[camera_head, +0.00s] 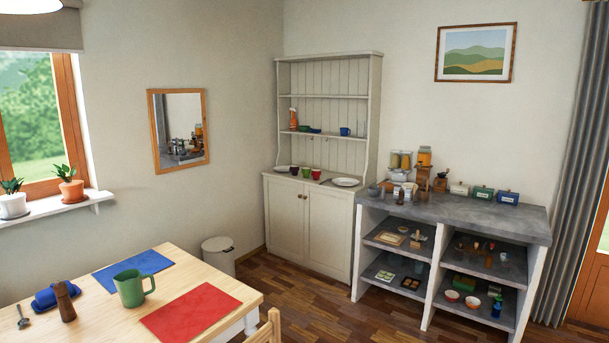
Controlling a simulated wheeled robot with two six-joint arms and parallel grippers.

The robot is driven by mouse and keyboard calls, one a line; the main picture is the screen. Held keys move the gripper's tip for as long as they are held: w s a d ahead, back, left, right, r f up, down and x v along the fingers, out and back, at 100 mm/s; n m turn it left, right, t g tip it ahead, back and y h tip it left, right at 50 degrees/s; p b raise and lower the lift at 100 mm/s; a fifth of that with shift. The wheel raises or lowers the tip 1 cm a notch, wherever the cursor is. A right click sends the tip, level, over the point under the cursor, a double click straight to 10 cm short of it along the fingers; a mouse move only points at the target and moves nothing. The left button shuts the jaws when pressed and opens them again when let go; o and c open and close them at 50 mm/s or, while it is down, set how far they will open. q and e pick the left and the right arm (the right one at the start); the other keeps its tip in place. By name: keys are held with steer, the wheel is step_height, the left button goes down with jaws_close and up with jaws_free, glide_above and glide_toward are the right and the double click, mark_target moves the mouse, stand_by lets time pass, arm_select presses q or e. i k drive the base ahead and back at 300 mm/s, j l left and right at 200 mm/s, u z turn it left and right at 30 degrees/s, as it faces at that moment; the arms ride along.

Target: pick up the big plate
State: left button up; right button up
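A white plate (345,182) lies flat at the right end of the hutch's worktop, near its front edge. A second pale plate or shallow dish (282,168) lies at the left end of the same worktop. The right one looks larger, but I cannot be sure of their sizes from here. Small cups stand between them, including a green one (306,172) and a red one (316,174). Neither of my grippers shows in the head view.
The cream hutch (284,211) stands in the corner beside the masonry counter (465,208), which holds jars, boxes and dishes. A wooden table (190,270) with mats and a green mug (131,288) is at front left. Wooden floor (365,316) lies open between.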

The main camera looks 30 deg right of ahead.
mark_target(344, 181)
steer(key=z, duration=1.25)
steer(key=i+l+z, duration=0.45)
steer(key=i, duration=0.45)
steer(key=i+z, duration=0.4)
steer(key=i, duration=0.55)
steer(key=i+j+u, duration=0.1)
steer(key=i+u, duration=0.3)
steer(key=i, duration=0.2)
steer(key=i+l+u, duration=0.1)
steer(key=i+u, duration=0.3)
steer(key=i, duration=0.2)
steer(key=i+l+u, duration=0.4)
steer(key=i, duration=0.15)
steer(key=i+j+u, duration=0.15)
steer(key=i+u, duration=0.8)
steer(key=i+j, duration=0.1)
steer(key=i, duration=0.25)
steer(key=i+z, duration=0.1)
steer(key=i, duration=0.25)
